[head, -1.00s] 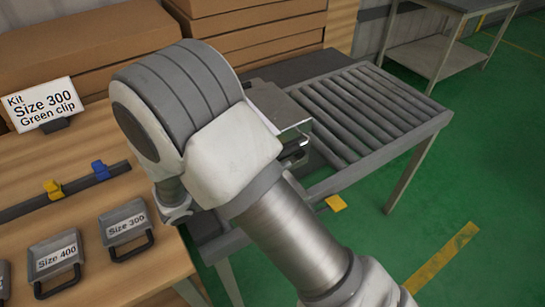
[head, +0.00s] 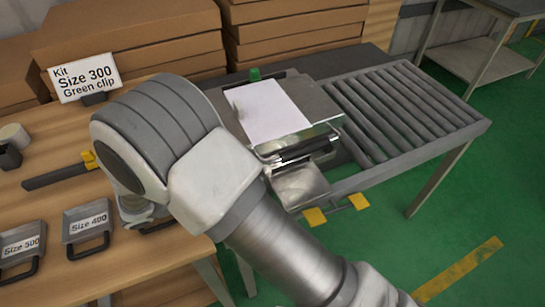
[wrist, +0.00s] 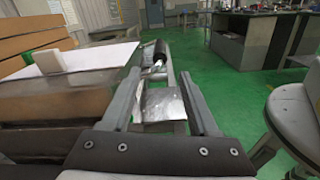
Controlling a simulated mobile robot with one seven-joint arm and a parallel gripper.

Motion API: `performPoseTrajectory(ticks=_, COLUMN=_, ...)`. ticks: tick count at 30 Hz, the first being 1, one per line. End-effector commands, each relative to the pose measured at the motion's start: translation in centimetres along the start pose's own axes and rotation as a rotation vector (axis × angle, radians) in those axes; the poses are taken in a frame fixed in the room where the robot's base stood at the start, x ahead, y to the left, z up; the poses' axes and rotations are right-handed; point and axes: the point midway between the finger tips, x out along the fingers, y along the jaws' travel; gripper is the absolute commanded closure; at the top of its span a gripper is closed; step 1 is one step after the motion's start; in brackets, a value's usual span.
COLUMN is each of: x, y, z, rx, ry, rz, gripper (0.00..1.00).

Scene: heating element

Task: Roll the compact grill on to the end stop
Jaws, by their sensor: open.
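The compact grill (head: 318,97) is a metal-topped box at the near left end of the roller conveyor. A white sheet (head: 268,108) lies on it, with a green clip (head: 255,74) at its far edge. A shiny metal tray (head: 300,186) juts from its near side. In the head view my arm hides the gripper. I cannot make out the end stop.
The roller conveyor (head: 415,110) runs clear to the right of the grill. A wooden bench at left holds labelled trays (head: 88,224) and a sign reading Size 300, Green clip (head: 83,78). Cardboard boxes (head: 130,40) stand behind.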

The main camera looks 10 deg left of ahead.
Motion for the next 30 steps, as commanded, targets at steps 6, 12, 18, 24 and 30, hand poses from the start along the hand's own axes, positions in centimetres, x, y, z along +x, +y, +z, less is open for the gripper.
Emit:
performPoseTrajectory(ticks=6, x=-3.2, y=0.0, z=0.0, rx=-0.001, ry=0.000, rz=0.000, gripper=0.39)
performPoseTrajectory(ticks=12, x=-4.0, y=0.0, z=0.0, rx=-0.001, ry=-0.001, rz=0.000, gripper=0.39)
performPoseTrajectory(ticks=18, x=-4.0, y=0.0, z=0.0, rx=-0.001, ry=-0.001, rz=0.000, gripper=0.39)
performPoseTrajectory(ticks=24, x=-4.0, y=0.0, z=0.0, rx=-0.001, ry=0.000, rz=0.000, gripper=0.39)
performPoseTrajectory(ticks=30, x=-2.8, y=0.2, z=1.1, rx=0.014, ry=0.026, rz=-0.041, gripper=0.39)
